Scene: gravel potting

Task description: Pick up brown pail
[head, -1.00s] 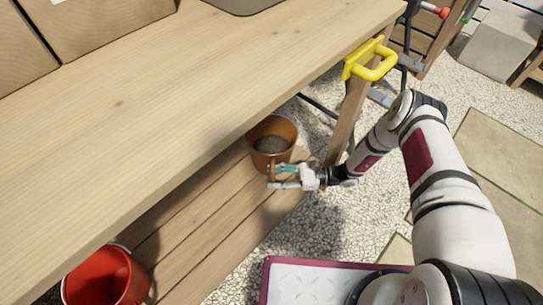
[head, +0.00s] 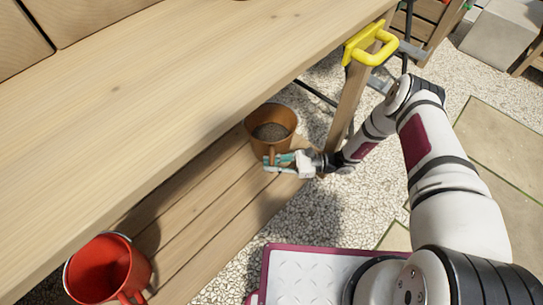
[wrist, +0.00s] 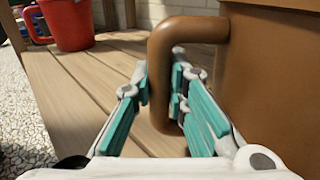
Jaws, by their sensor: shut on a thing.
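The brown pail (head: 283,119) is on the lower wooden shelf under the bench, with dark grey material inside. It looks upright. In the wrist view its wall (wrist: 270,75) fills the right side, and its looped handle (wrist: 160,60) stands out to the left. My gripper (head: 272,162) is at the handle, on the near side of the pail. In the wrist view the teal-padded fingers (wrist: 160,105) are on either side of the handle and shut on it. Whether the pail's base touches the shelf is hidden.
A red pail (head: 108,270) stands on the lower shelf (head: 205,215) at the left; it also shows in the wrist view (wrist: 68,22). The bench top (head: 150,90) overhangs the shelf.

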